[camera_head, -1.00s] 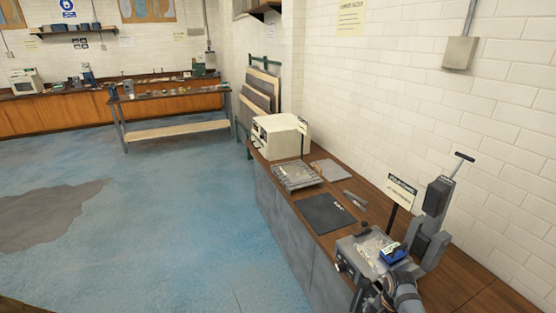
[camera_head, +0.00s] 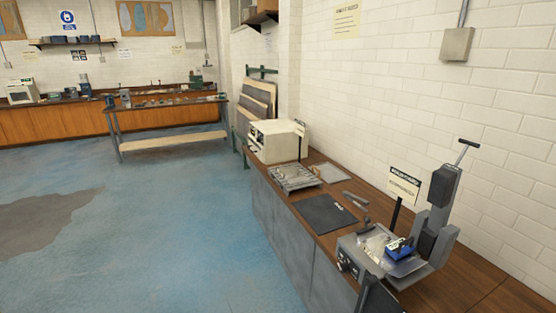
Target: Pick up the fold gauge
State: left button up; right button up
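I cannot tell for certain which item is the fold gauge. A small blue block-like item (camera_head: 399,249) lies on the grey machine (camera_head: 362,254) at the right of the bench. A narrow grey strip (camera_head: 355,199) lies on the bench beside a dark mat (camera_head: 325,214). A dark flat part, probably of my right gripper (camera_head: 378,297), shows at the bottom edge in front of the machine. Its fingers cannot be made out, and it appears apart from the blue item. My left gripper is not in view.
The wooden bench (camera_head: 437,297) runs along the white brick wall. A tall grey lever post (camera_head: 438,205) and a sign (camera_head: 404,186) stand by the machine. A cream oven-like box (camera_head: 277,142) and a metal tray (camera_head: 294,178) sit farther back. The blue floor (camera_head: 180,240) is open at left.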

aim_at(401, 244)
jog(key=i+z, duration=0.15)
jog(key=z, duration=0.25)
jog(key=i+j+z, duration=0.1)
jog(key=z, duration=0.35)
jog(key=i+j+z, duration=0.2)
jog(key=z, duration=0.2)
